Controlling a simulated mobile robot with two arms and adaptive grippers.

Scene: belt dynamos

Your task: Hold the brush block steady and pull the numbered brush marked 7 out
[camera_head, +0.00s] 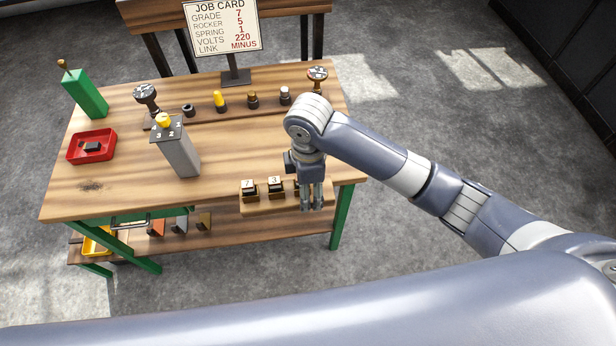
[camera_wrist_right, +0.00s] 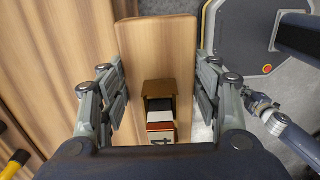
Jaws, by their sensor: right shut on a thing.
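The brush block (camera_head: 264,207), a wooden bar with small brown holders, lies at the front right edge of the bench. The brush marked 7 (camera_head: 248,186) sits in its left holder, and the brush marked 3 (camera_head: 275,183) sits beside it. My right gripper (camera_head: 312,207) is at the bar's right end and hides what stands there. In the right wrist view its fingers are on both sides of the bar (camera_wrist_right: 155,50), shut on it. A numbered brush (camera_wrist_right: 160,130) in a brown holder lies between them. My left gripper is not in view.
A grey post with a numbered top (camera_head: 180,152), a red tray (camera_head: 91,146) and a green block (camera_head: 85,95) stand on the left. The job card (camera_head: 222,28) reads grade 7. The bench's middle is clear.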

